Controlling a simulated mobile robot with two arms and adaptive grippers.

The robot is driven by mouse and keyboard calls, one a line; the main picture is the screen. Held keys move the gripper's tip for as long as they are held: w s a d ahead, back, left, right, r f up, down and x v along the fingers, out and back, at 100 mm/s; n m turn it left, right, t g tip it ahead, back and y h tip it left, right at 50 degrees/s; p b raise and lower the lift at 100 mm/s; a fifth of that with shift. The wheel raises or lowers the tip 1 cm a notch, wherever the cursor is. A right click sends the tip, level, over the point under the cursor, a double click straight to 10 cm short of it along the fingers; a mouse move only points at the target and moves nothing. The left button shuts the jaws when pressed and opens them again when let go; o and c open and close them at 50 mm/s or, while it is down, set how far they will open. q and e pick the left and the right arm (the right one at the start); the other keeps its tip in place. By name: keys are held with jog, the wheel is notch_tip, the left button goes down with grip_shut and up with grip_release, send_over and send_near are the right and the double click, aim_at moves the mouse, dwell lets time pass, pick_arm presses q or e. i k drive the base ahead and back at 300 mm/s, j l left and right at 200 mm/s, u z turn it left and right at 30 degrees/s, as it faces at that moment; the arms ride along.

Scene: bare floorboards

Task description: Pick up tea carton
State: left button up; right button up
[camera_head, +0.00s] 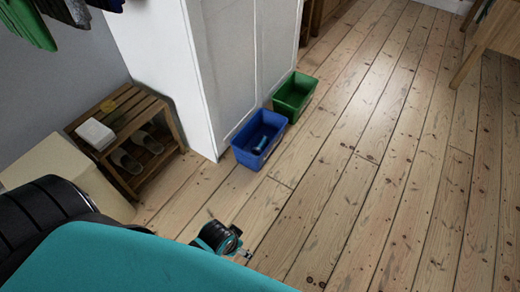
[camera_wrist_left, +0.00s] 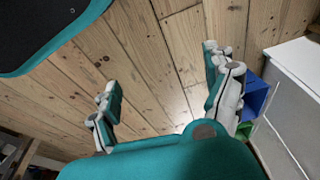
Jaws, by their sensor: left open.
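I cannot make out a tea carton for sure in either view. My left gripper (camera_wrist_left: 162,70) is open in the left wrist view, with its two fingers wide apart and only floorboards between them. It holds nothing. In the head view a dark and teal part of my arm (camera_head: 218,240) shows low in the picture, above the floor. My right gripper is not in view.
A blue bin (camera_head: 242,155) with a small item inside and a green bin (camera_head: 294,96) stand by a white cabinet (camera_head: 205,75). A wooden rack (camera_head: 135,118) holds a white box (camera_head: 95,134) and slippers (camera_head: 126,160). Floor at right is clear.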

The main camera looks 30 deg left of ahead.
aim_at(99, 135)
jog(key=u, duration=2.25)
